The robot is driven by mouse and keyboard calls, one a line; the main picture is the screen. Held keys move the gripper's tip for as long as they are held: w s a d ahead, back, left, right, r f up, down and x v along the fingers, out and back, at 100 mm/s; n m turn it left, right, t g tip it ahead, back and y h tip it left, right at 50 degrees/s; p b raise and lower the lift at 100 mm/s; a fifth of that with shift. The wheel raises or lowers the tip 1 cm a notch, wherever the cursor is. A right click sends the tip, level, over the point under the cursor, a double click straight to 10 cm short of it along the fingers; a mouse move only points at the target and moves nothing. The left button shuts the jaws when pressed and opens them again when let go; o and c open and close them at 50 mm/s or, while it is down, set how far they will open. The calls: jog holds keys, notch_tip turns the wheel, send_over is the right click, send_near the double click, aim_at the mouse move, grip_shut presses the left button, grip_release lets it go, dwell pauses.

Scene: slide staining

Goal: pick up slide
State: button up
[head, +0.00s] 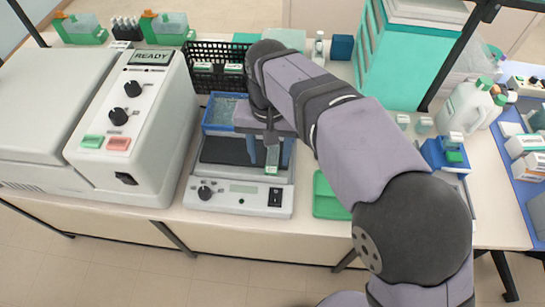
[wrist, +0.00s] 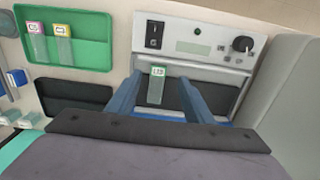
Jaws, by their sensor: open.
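A clear glass slide with a green label shows in the head view (head: 271,168) and in the wrist view (wrist: 155,92). It is at the dark plate of the white bench device (head: 225,198), near its control panel, label end toward the panel. My gripper (head: 270,150) is over this device, and its two blue fingers also show in the wrist view (wrist: 162,82). The fingers are apart, one on each side of the slide, with visible gaps. Whether the slide rests on the plate or stands off it, I cannot tell.
A green tray (head: 324,205) lies right of the device; the wrist view shows two slides in it, labelled pink (wrist: 36,42) and yellow (wrist: 62,45). A large machine reading READY (head: 150,57) stands close on the left. A blue bin (head: 216,126) and black basket (head: 221,52) are behind.

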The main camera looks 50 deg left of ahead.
aim_at(271, 170)
jog(key=shift+w+f+p, duration=0.15)
jog(key=shift+f+p, duration=0.75)
jog(key=shift+f, duration=1.7)
jog(key=c, duration=1.1)
